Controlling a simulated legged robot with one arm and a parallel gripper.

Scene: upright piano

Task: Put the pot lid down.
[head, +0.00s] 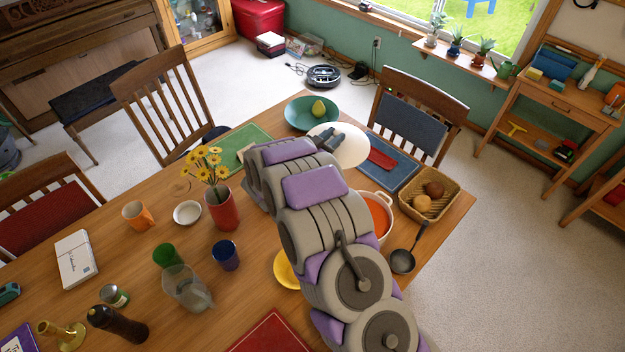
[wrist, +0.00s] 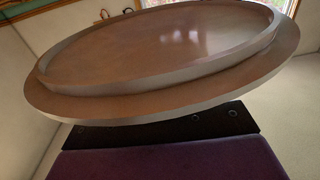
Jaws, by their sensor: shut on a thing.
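The pot lid is a pale round disc (head: 350,140) at the tip of my arm in the head view, over the far part of the table. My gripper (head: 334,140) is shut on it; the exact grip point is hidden. In the wrist view the lid (wrist: 160,50) fills the top, its raised rim showing, above a dark part of my gripper (wrist: 165,132). The gap under the lid cannot be judged. A pale pot (head: 386,205) with an orange-red inside stands nearer, partly hidden by my arm.
Near the lid are a teal bowl (head: 296,112) with a pear, a blue placemat (head: 402,175) with a red cloth and a green placemat (head: 262,137). A basket (head: 450,203) and black ladle (head: 403,260) lie right. A flower vase (head: 222,212) stands left; bare wood (head: 165,190) shows farther left.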

